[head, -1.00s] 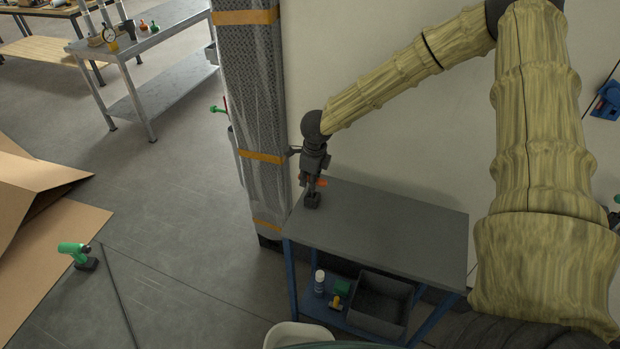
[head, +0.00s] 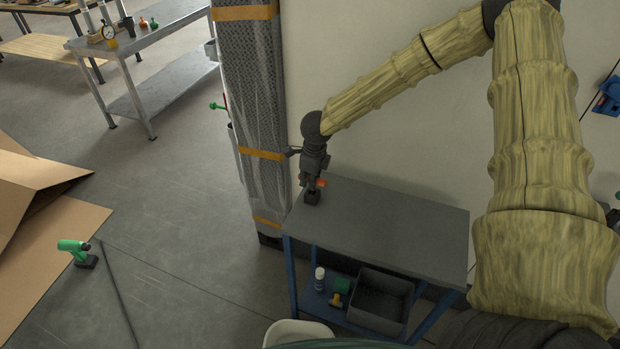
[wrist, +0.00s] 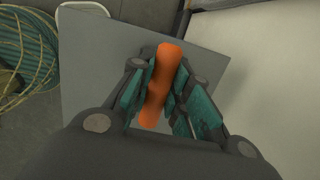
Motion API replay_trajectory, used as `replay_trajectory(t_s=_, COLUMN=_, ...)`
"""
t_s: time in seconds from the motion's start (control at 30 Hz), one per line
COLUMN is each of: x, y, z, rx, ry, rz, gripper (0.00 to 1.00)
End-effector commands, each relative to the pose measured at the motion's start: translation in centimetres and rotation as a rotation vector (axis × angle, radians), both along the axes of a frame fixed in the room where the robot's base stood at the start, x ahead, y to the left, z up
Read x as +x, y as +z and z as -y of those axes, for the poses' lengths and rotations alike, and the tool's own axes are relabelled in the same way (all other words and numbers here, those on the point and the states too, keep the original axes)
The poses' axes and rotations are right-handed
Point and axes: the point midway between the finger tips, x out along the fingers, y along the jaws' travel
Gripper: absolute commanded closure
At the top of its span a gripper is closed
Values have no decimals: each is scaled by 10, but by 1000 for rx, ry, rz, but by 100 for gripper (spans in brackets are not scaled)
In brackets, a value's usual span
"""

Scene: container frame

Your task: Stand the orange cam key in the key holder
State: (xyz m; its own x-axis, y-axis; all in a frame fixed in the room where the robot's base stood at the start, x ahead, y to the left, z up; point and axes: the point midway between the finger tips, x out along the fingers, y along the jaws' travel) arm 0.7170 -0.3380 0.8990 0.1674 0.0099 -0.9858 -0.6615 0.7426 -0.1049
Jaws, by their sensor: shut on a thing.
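The orange cam key (wrist: 163,85) is between the green-padded fingers of my gripper (wrist: 158,92) in the wrist view, slanting across the picture. A small dark block, which looks like the key holder (head: 312,198), stands on the table directly under the fingers. The fingers cover part of it. I cannot tell whether the key touches it.
The grey tabletop (head: 385,228) is otherwise clear. A wrapped column (head: 256,110) stands close to its left edge, and a pale wall runs behind it. The shelf below holds a grey bin (head: 380,303), a white bottle (head: 319,280) and small green and yellow things.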

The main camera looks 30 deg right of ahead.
Motion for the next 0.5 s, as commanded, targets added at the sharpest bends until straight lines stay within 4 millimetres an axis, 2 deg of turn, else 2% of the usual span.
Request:
replay_trajectory(t_s=0.33, x=0, y=-6, z=0, rx=0, ry=0, rz=0, gripper=100)
replay_trajectory(t_s=0.37, x=0, y=-5, z=0, rx=0, ry=0, rz=0, gripper=76)
replay_trajectory(t_s=0.47, x=0, y=-5, z=0, rx=0, ry=0, rz=0, gripper=58)
replay_trajectory(t_s=0.5, x=0, y=-5, z=0, rx=0, ry=0, rz=0, gripper=56)
